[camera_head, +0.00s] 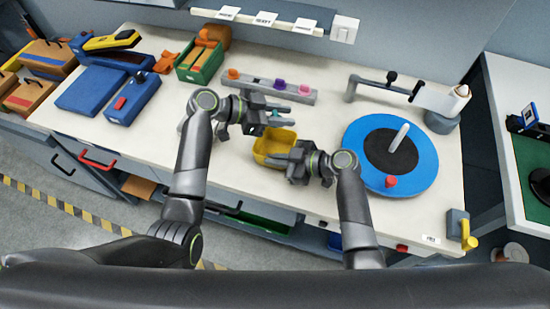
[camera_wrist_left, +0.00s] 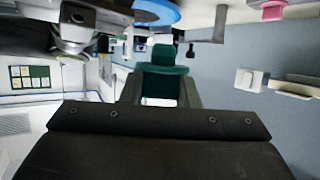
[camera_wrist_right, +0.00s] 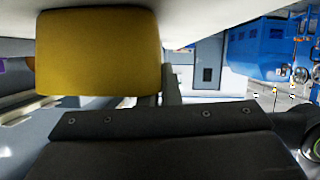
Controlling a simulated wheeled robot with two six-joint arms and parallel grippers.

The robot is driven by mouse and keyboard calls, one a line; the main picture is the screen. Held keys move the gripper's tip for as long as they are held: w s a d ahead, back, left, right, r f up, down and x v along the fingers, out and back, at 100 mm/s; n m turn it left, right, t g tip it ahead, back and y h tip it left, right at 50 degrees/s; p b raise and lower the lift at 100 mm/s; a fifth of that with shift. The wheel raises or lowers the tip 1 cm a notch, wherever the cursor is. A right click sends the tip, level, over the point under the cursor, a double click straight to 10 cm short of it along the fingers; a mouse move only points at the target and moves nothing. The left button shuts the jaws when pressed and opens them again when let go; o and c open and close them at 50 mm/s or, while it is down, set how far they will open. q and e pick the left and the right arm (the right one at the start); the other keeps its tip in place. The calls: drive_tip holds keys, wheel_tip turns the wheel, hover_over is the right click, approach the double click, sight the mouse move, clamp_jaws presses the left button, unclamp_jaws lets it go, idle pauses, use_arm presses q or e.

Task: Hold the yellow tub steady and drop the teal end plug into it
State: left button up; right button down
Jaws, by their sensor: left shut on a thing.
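The teal end plug (camera_head: 279,113) is between the fingers of my left gripper (camera_head: 284,112), held above the bench and just behind the yellow tub. It also shows between the fingers in the left wrist view (camera_wrist_left: 165,82). The yellow tub (camera_head: 262,151) stands on the bench near its front edge; its inside is partly hidden by my right gripper (camera_head: 290,158). In the right wrist view the tub (camera_wrist_right: 98,52) fills the upper left. The right fingers are close together at its side wall, one partly hidden behind the wall, and look shut on it.
A grey rack (camera_head: 255,86) with orange, purple and pink plugs lies behind the left gripper. A large blue disc (camera_head: 358,140) with a black centre stands at the right. A green bin (camera_head: 198,64) and blue boxes (camera_head: 92,90) are at the left.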

use_arm(q)
drive_tip(key=shift+f, duration=2.15)
drive_tip(key=o, duration=1)
drive_tip(key=v, duration=1.2)
drive_tip(key=shift+r, duration=0.1)
